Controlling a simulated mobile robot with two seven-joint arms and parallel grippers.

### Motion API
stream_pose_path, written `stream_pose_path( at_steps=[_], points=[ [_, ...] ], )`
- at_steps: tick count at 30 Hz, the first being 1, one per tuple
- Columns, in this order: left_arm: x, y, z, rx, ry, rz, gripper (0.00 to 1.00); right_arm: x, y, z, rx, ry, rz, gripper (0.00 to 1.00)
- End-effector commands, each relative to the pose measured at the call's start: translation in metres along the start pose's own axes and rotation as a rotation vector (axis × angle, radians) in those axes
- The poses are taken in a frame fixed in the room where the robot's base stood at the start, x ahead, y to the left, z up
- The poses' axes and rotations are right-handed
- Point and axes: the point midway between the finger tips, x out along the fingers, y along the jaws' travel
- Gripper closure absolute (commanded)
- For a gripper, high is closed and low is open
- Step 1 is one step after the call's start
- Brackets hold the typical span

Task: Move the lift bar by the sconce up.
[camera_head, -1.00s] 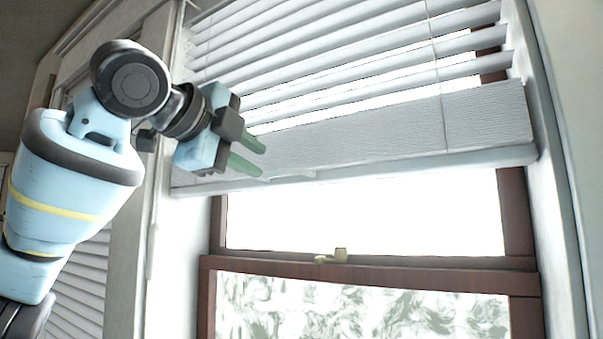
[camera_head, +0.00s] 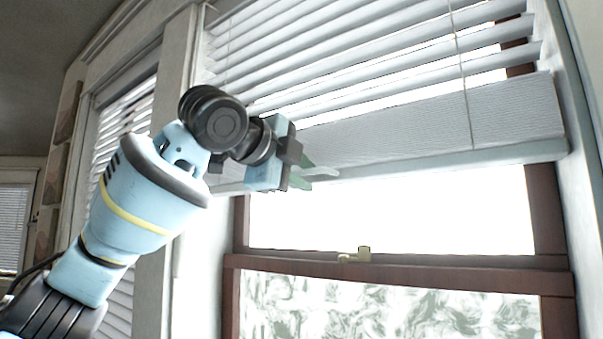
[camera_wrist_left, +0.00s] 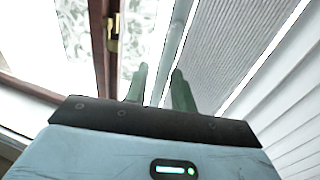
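The lift bar (camera_head: 440,158) is the pale rail along the bottom of the white blind, partway up the window. It slopes slightly up to the right. My left gripper (camera_head: 309,173) is at the left part of the bar, with its green fingers pointing right. A small pale tab (camera_head: 325,172) on the bar shows at the fingertips. In the left wrist view the bar (camera_wrist_left: 177,38) runs down between the two fingers of my left gripper (camera_wrist_left: 161,75). The fingers stand apart, and I see no clear grip. My right gripper is out of view. No sconce shows.
The brown window frame (camera_head: 430,272) has a brass latch (camera_head: 356,255) below the bar. Blind slats (camera_head: 380,65) hang above the bar. White trim (camera_head: 580,120) borders the right side. Another blind (camera_head: 120,120) hangs behind my left arm.

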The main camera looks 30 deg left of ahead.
Motion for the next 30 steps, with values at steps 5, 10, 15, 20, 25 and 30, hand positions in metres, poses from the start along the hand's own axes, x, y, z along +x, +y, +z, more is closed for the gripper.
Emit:
stream_pose_path(
  at_steps=[5, 10, 15, 20, 25, 30],
  points=[
    [0.000, 0.000, 0.000, 0.000, 0.000, 0.001, 0.81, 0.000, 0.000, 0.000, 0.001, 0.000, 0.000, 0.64],
    [0.000, 0.000, 0.000, 0.000, 0.000, 0.001, 1.00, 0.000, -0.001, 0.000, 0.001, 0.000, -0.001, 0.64],
    [0.000, 0.000, 0.000, 0.000, 0.000, 0.001, 1.00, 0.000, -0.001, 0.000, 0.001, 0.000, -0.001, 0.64],
    [-0.001, -0.003, 0.000, 0.000, 0.000, 0.000, 1.00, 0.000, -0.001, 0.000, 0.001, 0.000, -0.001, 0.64],
    [-0.005, -0.023, -0.001, -0.002, 0.000, -0.006, 1.00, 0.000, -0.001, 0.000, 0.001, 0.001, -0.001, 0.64],
    [-0.011, -0.048, -0.001, -0.002, -0.001, -0.007, 1.00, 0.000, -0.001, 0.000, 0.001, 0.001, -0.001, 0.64]
  ],
)
